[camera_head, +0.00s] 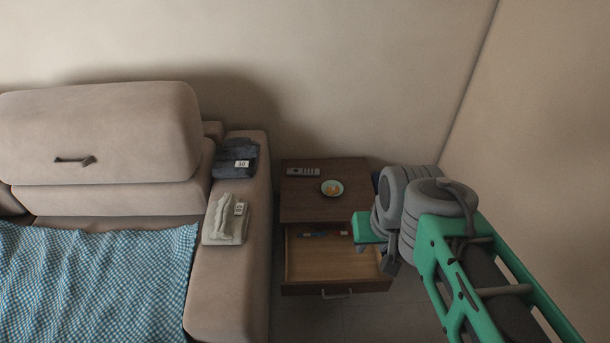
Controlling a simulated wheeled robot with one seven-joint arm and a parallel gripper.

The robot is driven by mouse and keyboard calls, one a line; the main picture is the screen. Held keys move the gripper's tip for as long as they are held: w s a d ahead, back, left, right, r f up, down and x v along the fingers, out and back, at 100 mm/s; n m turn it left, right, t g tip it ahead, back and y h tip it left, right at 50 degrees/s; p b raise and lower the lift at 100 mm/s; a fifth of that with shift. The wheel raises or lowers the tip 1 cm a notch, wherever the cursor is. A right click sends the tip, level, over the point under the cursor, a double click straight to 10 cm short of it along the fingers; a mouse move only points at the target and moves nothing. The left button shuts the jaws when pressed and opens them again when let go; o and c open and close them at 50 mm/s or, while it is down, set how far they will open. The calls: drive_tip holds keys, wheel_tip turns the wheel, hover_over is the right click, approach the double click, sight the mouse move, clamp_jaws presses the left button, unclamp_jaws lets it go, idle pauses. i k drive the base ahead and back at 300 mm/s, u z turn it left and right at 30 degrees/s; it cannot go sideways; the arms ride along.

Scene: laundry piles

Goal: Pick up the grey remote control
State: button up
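The grey remote control (303,171) lies flat near the back left corner of the top of a dark brown nightstand (305,208). Nothing covers it. My gripper (378,248) is at the right, in front of the nightstand and over the right side of its open drawer. It is apart from the remote, to the right of it and nearer to me. Its fingers are small and partly hidden by my arm, so I cannot tell whether they are open or shut.
A small plate with food (332,188) sits right of the remote. The open drawer (325,262) holds small items. Folded dark (235,159) and light (226,220) clothes with tags lie on the sofa arm (230,290). The wall stands close behind the nightstand.

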sight(291, 172)
drive_tip(key=k, duration=0.55)
drive_tip(key=z, duration=0.7)
drive_tip(key=i, duration=1.8)
drive_tip(key=u, duration=1)
drive_tip(key=i, duration=0.55)
drive_tip(key=u, duration=0.45)
